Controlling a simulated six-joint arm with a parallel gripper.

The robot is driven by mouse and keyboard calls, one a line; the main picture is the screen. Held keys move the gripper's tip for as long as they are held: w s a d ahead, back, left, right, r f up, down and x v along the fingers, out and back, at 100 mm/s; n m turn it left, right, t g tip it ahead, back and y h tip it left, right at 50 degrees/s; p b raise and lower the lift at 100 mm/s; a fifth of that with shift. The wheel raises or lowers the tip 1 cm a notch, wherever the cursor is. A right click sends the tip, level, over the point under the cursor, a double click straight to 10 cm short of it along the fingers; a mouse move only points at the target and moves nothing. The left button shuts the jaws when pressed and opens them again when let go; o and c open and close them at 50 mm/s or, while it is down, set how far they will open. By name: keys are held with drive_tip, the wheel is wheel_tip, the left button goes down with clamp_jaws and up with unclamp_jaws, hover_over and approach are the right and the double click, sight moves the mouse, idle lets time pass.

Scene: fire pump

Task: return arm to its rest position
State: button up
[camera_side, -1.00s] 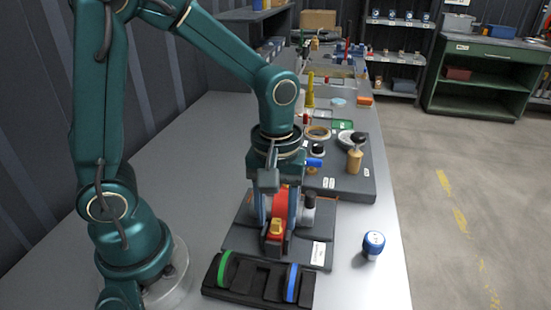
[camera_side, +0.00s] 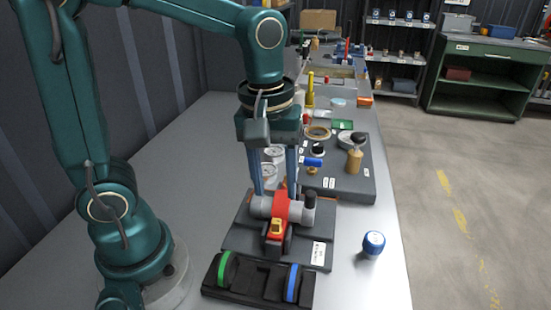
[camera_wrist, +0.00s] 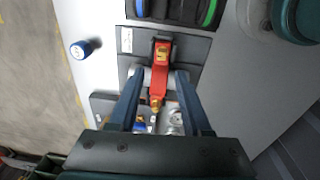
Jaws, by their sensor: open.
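My gripper (camera_side: 272,172) hangs above the red and grey pump (camera_side: 281,207), its two blue-grey fingers apart and pointing down. The pump sits on a dark grey base plate (camera_side: 240,238) on the bench. In the wrist view my gripper (camera_wrist: 160,78) shows its fingers spread on both sides of the red pump body (camera_wrist: 161,65), with nothing held between them. The side view does not clearly show the gap between fingertips and pump.
A black holder (camera_side: 228,292) with a green ring (camera_side: 225,268) and a blue ring (camera_side: 292,283) lies in front. A blue-capped jar (camera_side: 373,244) stands right, near the bench edge. A grey board (camera_side: 345,178) with fittings lies behind. The left bench (camera_side: 190,160) is clear.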

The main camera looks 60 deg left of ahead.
drive_tip(key=s+a+r+m+t, duration=0.1)
drive_tip(key=s+m+t, duration=0.3)
drive_tip(key=m, duration=0.5)
drive_tip(key=shift+s+a+r+t, duration=0.25)
drive_tip(key=shift+s+r+t, duration=0.25)
drive_tip(key=shift+s, duration=0.45)
drive_tip(key=shift+r+m, duration=0.1)
drive_tip(key=shift+m, duration=0.2)
